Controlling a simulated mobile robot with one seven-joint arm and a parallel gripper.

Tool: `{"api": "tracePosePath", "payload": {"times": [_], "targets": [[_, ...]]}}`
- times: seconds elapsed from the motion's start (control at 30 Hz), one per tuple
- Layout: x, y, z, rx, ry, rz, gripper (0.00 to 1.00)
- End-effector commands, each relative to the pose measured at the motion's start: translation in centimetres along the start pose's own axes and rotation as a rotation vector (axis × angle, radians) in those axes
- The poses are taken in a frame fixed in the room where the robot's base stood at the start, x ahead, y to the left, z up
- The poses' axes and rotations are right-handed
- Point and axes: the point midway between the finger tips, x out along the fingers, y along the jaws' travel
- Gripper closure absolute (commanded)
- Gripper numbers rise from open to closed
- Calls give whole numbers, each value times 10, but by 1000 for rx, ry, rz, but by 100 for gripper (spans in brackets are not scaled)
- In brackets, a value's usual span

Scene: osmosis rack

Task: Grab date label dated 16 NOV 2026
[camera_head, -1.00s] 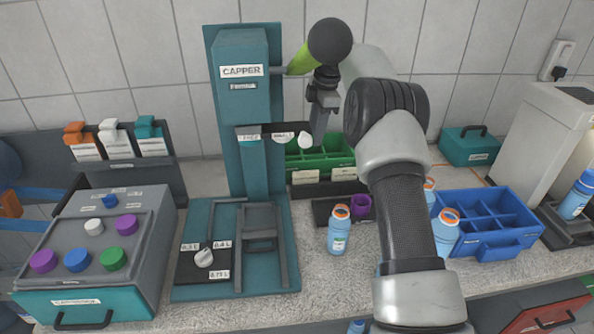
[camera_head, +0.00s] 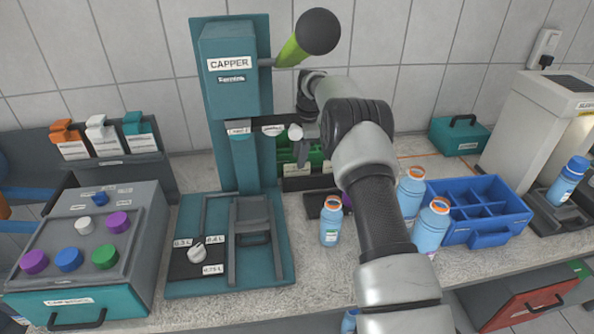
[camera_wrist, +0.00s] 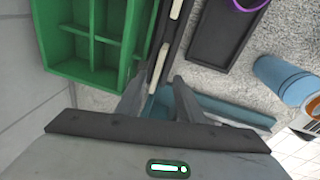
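The green divided box (camera_head: 285,153) stands at the back beside the capper, partly hidden by my arm. It also shows in the wrist view (camera_wrist: 68,62). Pale labels (camera_head: 297,170) sit along its dark front strip. In the wrist view they are seen almost edge-on, one nearer label (camera_wrist: 158,64) and one farther label (camera_wrist: 176,9). Their printed dates cannot be read. My gripper (camera_wrist: 160,78) is open above the strip, its fingertips around the line of the nearer label. I cannot tell whether they touch it. In the head view my arm hides most of the gripper.
The capper (camera_head: 235,90) with its green lever stands close on the left. Blue bottles (camera_head: 331,225) and a blue crate (camera_head: 485,238) stand to the right. A dark tray (camera_wrist: 222,45) with a purple ring lies beside the strip. A control box with coloured knobs (camera_head: 85,225) is at far left.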

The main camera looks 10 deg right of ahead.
Motion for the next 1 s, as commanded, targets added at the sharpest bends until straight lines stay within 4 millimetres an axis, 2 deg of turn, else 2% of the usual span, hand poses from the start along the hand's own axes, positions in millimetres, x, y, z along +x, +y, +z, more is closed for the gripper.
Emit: {"api": "tracePosePath", "payload": {"times": [0.13,0.3,1.0], "targets": [[24,2,2,0,1,-4,66],[40,3,2,0,0,-1,66],[46,2,2,1,0,-1,66]]}}
